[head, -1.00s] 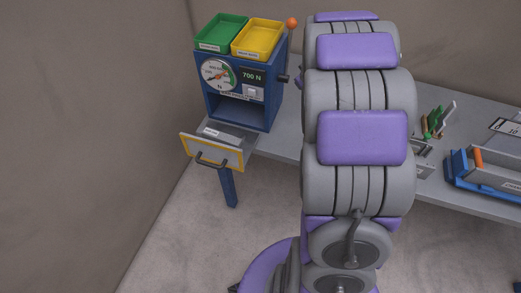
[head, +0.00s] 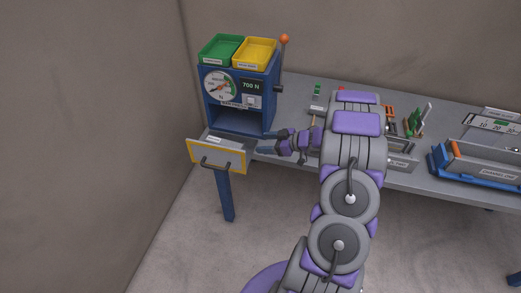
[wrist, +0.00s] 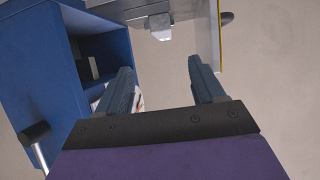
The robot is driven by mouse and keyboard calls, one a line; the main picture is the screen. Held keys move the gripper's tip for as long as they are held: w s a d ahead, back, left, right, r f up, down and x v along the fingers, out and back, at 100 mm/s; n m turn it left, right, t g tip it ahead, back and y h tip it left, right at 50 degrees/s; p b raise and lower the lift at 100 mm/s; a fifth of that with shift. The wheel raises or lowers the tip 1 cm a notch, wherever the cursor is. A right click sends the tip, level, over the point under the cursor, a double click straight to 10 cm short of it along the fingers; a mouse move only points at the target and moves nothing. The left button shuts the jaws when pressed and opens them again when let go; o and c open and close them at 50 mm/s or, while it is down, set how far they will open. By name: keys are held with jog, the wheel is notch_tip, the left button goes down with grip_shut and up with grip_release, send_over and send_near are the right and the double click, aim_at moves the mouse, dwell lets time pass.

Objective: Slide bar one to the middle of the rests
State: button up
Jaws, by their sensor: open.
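A blue test machine (head: 238,105) stands on the left end of the bench, with a gauge, a 700 N display and an open bay. Its drawer (head: 217,155), with a yellow-edged front and a handle, is pulled out below. My gripper (head: 268,143) is open and empty, just right of the drawer and pointing left. In the wrist view both fingers of my gripper (wrist: 160,72) are apart, with the blue machine (wrist: 50,80) to the left and a grey fitting (wrist: 160,28) ahead. I cannot identify bar one or the rests for certain.
A green tray (head: 220,50) and a yellow tray (head: 255,52) sit on top of the machine. A lever with an orange knob (head: 285,40) rises at its right side. Racks and a blue-based holder (head: 475,173) stand on the bench to the right.

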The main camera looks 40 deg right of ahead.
jog(key=b, duration=0.2)
send_near(234, 145)
jog(key=shift+y, duration=0.3)
jog(key=w+f, duration=0.1)
jog(key=w, duration=0.1)
jog(key=w+a+f, duration=0.1)
jog(key=shift+w+a+f, duration=0.2)
jog(key=shift+w+f, duration=0.05)
jog(key=shift+w, duration=0.1)
jog(key=x, duration=0.3)
jog(key=b+x, duration=0.1)
jog(key=x, duration=0.2)
jog(key=shift+w+a, duration=0.1)
jog(key=shift+a, duration=0.45)
jog(key=shift+w+a+f, duration=0.1)
jog(key=shift+w, duration=0.25)
jog(key=shift+d, duration=0.35)
jog(key=shift+a, duration=0.35)
jog(key=c, duration=0.6)
jog(key=shift+d, duration=0.15)
grip_shut()
jog(key=shift+w, duration=0.1)
